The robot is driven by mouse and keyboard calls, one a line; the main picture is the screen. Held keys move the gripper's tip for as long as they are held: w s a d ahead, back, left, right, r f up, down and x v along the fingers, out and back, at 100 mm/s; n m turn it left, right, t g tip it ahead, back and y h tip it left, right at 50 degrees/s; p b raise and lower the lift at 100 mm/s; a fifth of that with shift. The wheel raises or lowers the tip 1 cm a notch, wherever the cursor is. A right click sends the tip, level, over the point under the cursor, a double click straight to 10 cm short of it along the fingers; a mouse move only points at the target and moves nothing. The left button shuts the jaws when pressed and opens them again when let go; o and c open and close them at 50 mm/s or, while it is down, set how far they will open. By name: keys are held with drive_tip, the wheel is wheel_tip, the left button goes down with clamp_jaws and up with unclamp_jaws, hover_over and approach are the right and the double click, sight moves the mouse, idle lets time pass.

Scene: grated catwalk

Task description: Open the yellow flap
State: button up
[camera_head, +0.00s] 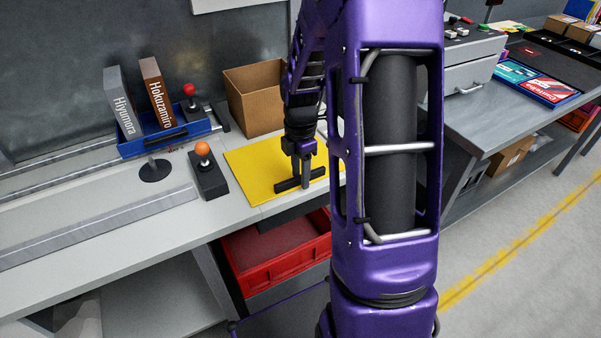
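The yellow flap (250,172) is a flat panel lying level with the grey worktop. Its right part is hidden behind my arm. A short dark bar (288,185), which looks like its handle, lies across the flap near its front right. My gripper (302,181) points down at this bar, with its dark fingers at the bar. I cannot tell whether the fingers are closed on it or only beside it.
Left of the flap stands a dark box with an orange-knobbed lever (207,174). Behind are a blue tray (133,147) with two upright boxes, a red-knobbed lever (192,102) and an open cardboard box (253,98). A red crate (275,262) sits below the worktop.

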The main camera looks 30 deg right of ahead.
clamp_jaws()
idle(1.2)
